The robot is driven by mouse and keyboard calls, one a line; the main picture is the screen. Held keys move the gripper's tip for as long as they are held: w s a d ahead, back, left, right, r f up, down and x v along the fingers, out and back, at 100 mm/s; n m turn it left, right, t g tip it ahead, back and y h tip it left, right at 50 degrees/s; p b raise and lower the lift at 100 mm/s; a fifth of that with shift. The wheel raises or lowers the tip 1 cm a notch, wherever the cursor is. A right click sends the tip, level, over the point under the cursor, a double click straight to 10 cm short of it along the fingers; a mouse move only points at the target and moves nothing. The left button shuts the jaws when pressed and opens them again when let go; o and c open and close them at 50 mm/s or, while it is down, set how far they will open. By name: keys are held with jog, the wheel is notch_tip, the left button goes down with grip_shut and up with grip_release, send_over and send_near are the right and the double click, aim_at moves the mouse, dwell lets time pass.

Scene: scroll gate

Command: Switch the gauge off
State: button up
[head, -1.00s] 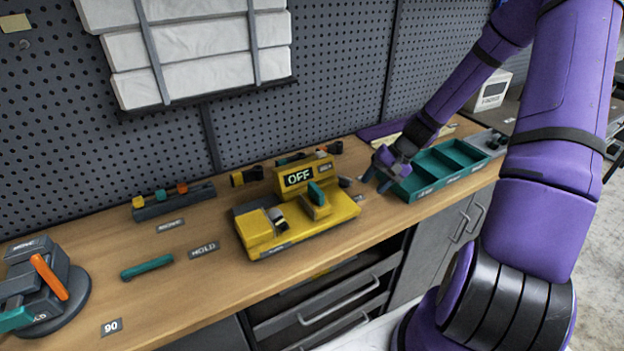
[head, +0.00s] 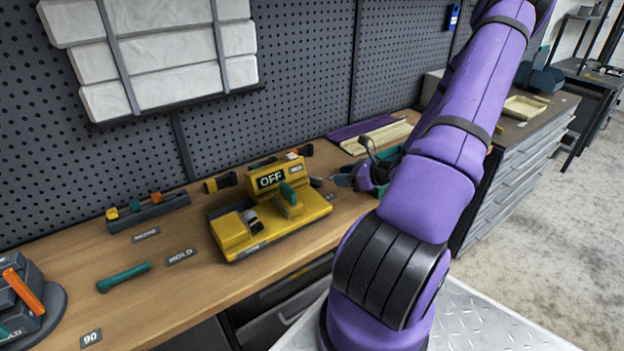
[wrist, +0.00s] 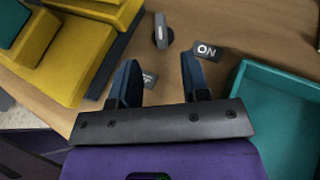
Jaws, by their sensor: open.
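The yellow gauge (head: 270,215) sits on the wooden bench in the head view, its small display (head: 270,180) reading OFF. Its yellow body also fills the upper left of the wrist view (wrist: 65,50). A small dark switch with a grey tip (wrist: 160,32) stands on the bench to its right, near an ON label (wrist: 206,50). Another label (wrist: 149,80), partly hidden by a finger, seems to read OFF. My gripper (wrist: 158,62) is open and empty, its fingertips short of the switch in the picture. In the head view my gripper (head: 343,180) is just right of the gauge.
A teal tray (wrist: 265,110) lies close to the right of my gripper. A dark rack with coloured pieces (head: 148,211), a teal bar (head: 124,277) and label plates lie left of the gauge. A pegboard (head: 290,60) rises behind the bench.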

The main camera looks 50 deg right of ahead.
aim_at(317, 178)
jog(key=x, duration=0.9)
jog(key=shift+w, duration=0.1)
grip_shut()
